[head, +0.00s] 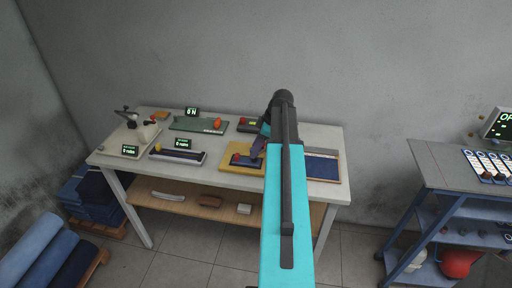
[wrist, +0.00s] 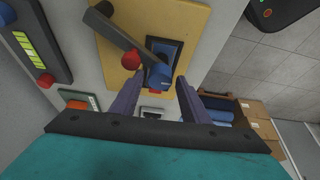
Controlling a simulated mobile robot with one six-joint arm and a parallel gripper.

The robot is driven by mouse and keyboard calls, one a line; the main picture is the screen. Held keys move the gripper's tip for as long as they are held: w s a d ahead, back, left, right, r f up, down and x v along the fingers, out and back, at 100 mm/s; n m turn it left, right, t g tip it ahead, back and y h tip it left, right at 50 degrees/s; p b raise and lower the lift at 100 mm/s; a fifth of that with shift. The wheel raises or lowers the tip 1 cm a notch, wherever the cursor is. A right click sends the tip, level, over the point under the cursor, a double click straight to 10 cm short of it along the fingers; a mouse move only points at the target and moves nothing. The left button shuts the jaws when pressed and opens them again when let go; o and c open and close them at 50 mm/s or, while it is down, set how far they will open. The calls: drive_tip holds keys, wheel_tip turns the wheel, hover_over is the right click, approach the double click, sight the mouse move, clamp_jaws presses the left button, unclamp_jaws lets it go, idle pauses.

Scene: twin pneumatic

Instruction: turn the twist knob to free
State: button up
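A yellow panel (wrist: 190,20) carries a dark bar (wrist: 118,32), a red ball (wrist: 131,61) and a blue cylindrical knob (wrist: 159,75) by a dark blue plate. No part is labelled as the twist knob; the blue knob may be it. In the wrist view my gripper (wrist: 158,82) is open, its purple fingers on either side of the blue knob, with no clear contact. In the head view my gripper (head: 258,148) is over the right part of the yellow panel (head: 232,167), and my arm hides part of that area.
The white table (head: 140,158) holds other devices: a green board (head: 195,125), a dark unit with a yellow bar (head: 178,155), a light-coloured stand (head: 130,138) and a blue panel (head: 322,167) to the right. A blue cart (head: 440,165) stands at the right.

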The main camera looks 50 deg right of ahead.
drive_tip(key=c, duration=0.8)
